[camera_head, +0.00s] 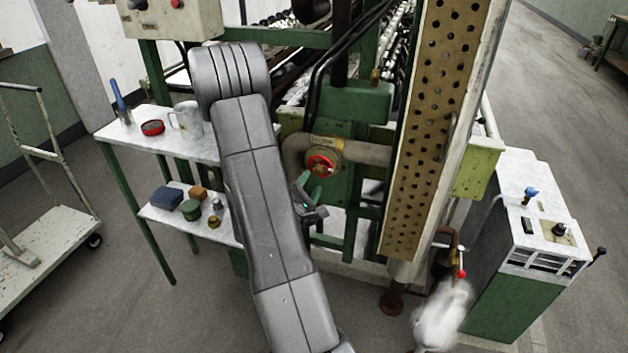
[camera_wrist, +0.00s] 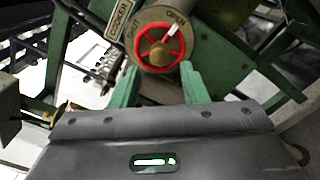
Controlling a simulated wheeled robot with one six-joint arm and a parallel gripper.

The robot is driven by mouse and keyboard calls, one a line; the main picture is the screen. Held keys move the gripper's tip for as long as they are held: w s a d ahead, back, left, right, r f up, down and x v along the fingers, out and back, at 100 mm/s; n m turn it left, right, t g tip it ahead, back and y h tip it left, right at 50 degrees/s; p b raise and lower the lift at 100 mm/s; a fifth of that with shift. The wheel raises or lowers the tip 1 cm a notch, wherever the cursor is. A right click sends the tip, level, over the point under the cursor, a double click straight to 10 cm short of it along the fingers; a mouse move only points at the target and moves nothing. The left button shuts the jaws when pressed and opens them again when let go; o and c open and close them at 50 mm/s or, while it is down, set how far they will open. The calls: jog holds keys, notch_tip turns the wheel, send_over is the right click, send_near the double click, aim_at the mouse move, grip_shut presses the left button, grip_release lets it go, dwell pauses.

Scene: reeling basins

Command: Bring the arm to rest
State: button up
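SHUT is on the plate's left side.
A side table (camera_head: 110,134) at left holds a mug (camera_head: 187,118), a red tin (camera_head: 152,128) and small items on its lower shelf. A perforated panel (camera_head: 436,120) and a green-white cabinet (camera_head: 512,290) stand at right. A trolley (camera_head: 50,232) is far left.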

aim_at(317, 173)
jog(key=shift+v, duration=1)
jog(key=shift+w, duration=0.1)
jog(key=p+x, duration=0.1)
jog(key=x, duration=0.6)
jog(key=shift+d, duration=0.15)
jog(key=shift+f+m+b, duration=0.15)
jog(key=shift+m+b, duration=0.6)
jog(key=shift+m, duration=0.25)
jog(key=m+b, duration=0.2)
jog(key=m, duration=0.2)
jog(key=shift+m+b, duration=0.3)
jog(key=shift+m, duration=0.1)
